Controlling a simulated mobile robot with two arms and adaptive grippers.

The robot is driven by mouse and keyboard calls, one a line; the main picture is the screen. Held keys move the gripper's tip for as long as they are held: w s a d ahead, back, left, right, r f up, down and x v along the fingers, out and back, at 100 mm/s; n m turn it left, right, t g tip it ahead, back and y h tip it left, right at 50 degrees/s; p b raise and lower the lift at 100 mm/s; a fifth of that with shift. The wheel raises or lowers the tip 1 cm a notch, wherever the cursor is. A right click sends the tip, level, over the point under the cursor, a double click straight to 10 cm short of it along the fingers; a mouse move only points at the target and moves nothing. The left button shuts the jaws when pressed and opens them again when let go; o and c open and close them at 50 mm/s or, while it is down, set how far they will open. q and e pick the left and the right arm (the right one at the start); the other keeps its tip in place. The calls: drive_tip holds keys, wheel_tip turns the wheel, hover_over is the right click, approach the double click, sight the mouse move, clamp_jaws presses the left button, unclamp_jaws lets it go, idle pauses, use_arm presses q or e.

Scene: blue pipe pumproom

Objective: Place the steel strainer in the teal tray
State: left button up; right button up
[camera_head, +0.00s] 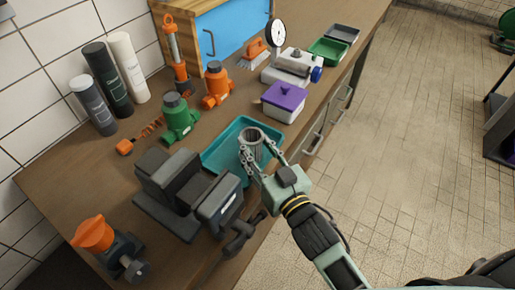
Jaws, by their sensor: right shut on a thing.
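The steel strainer (252,147) is a small grey cylinder with an open top. My right gripper (256,152) is shut on it, one finger on each side. The strainer appears over the teal tray (222,147), roughly upright. I cannot tell whether its bottom touches the tray floor, since the gripper covers its lower part. The teal tray lies on the brown workbench near its front edge. My left gripper is not in view.
A dark vise (170,185) stands left of the tray. A white box with a purple lid (285,98) stands behind it to the right. Green (180,120) and orange (216,88) jacks stand behind the tray. Green (328,50) and grey (342,33) trays lie farther back.

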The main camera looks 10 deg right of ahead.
drive_tip(key=o, duration=1.2)
drive_tip(key=shift+f, duration=0.1)
drive_tip(key=shift+o, duration=0.2)
drive_tip(key=b+v, duration=0.1)
drive_tip(key=v, duration=0.6)
drive_tip(key=shift+s, duration=0.25)
drive_tip(key=shift+d, duration=0.1)
